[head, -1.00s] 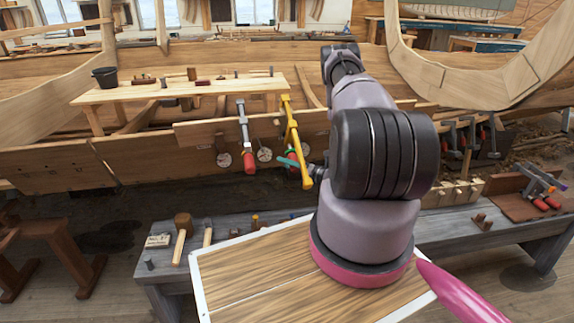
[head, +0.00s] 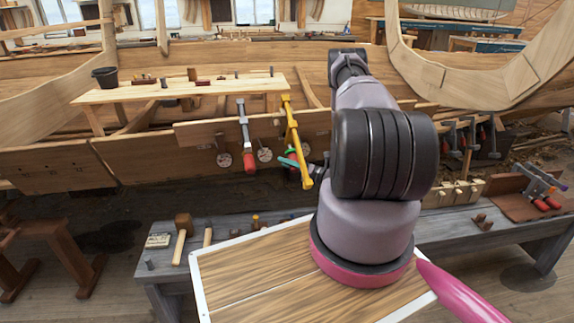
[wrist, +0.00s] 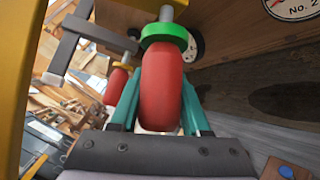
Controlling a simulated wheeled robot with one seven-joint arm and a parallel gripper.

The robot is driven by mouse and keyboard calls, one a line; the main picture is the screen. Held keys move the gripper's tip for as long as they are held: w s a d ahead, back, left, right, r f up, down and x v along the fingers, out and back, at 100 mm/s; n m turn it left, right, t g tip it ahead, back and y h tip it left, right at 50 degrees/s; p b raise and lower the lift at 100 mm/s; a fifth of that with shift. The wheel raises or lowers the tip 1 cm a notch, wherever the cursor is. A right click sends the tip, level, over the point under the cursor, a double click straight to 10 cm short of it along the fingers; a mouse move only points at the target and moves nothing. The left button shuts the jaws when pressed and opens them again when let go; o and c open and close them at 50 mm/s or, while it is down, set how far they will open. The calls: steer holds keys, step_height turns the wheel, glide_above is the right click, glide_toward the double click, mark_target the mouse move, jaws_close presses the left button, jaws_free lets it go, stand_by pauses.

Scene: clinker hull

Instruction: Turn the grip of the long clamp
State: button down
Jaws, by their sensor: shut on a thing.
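The long clamp (head: 296,142) is a yellow bar clamp hanging over the plank edge of the hull, with its bar sloping down. Its red grip (wrist: 161,90) has a green collar and a metal screw above it in the wrist view. My gripper (wrist: 160,100) has teal fingers, one on each side of the red grip, shut on it. In the head view, my gripper (head: 290,160) shows as small teal fingers just behind the yellow bar, and the red grip is mostly hidden there. The yellow bar (wrist: 12,80) fills the left edge of the wrist view.
A grey clamp (head: 244,130) with a red grip hangs just left of the long clamp; it also shows in the wrist view (wrist: 65,52). Round tags (head: 264,155) mark the plank. A bench (head: 160,285) with mallets stands below.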

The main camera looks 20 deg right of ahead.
steer(key=shift+s+a+r+m+y, duration=0.1)
steer(key=shift+s+r+m+y, duration=0.1)
steer(key=shift+y, duration=0.85)
steer(key=shift+s+a+r+m+y, duration=0.1)
steer(key=shift+r+m+y, duration=0.1)
steer(key=shift+y, duration=0.85)
steer(key=shift+c, duration=1.9)
jaws_free()
steer(key=v, duration=1)
steer(key=shift+s+d+f, duration=0.2)
steer(key=shift+d+f, duration=0.1)
